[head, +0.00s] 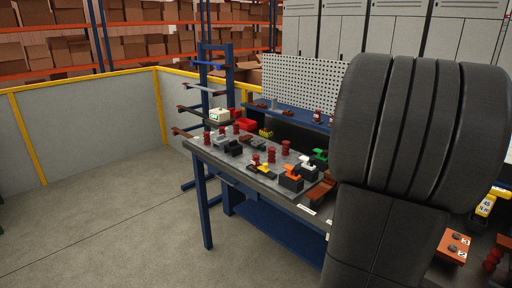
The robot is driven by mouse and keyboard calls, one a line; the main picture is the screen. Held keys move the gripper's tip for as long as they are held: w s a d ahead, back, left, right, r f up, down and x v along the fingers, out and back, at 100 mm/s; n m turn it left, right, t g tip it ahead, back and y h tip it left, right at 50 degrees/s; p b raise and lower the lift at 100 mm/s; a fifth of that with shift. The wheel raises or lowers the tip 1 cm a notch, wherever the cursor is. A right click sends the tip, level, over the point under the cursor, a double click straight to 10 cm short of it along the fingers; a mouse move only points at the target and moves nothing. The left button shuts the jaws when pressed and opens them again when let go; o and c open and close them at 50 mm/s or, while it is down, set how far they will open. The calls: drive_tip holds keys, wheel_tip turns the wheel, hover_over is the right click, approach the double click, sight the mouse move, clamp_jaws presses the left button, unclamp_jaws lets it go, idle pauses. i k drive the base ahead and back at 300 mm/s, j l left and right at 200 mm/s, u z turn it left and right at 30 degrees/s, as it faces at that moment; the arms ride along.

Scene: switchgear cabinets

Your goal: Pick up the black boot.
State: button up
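A small plain black object (234,147), which may be the black boot, lies on the workbench (205,155) toward its left end. It is too small here to make out its exact shape. Grey pieces and dark red ribbed insulators (236,128) stand close around it. Other black pieces on the bench carry coloured tops: one orange (291,171) and one green (320,155). My gripper is not in view. A large dark link of my arm fills the right side and hides part of the bench.
A blue shelf rack (202,80) stands behind the bench's left end. A white pegboard (300,82) rises at the back. A yellow-railed grey barrier (90,128) runs along the left. Open concrete floor lies in front and left. A yellow device (486,204) shows at far right.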

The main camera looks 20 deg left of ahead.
sight(236, 149)
drive_tip(key=i+j+u, duration=0.2)
drive_tip(key=i+j, duration=0.2)
drive_tip(key=i+j+u, duration=0.2)
drive_tip(key=i+j, duration=0.2)
drive_tip(key=i+j+u, duration=0.15)
drive_tip(key=i+j, duration=0.2)
drive_tip(key=i+j+u, duration=0.2)
drive_tip(key=i, duration=0.35)
drive_tip(key=i+j+u, duration=0.2)
drive_tip(key=i, duration=0.3)
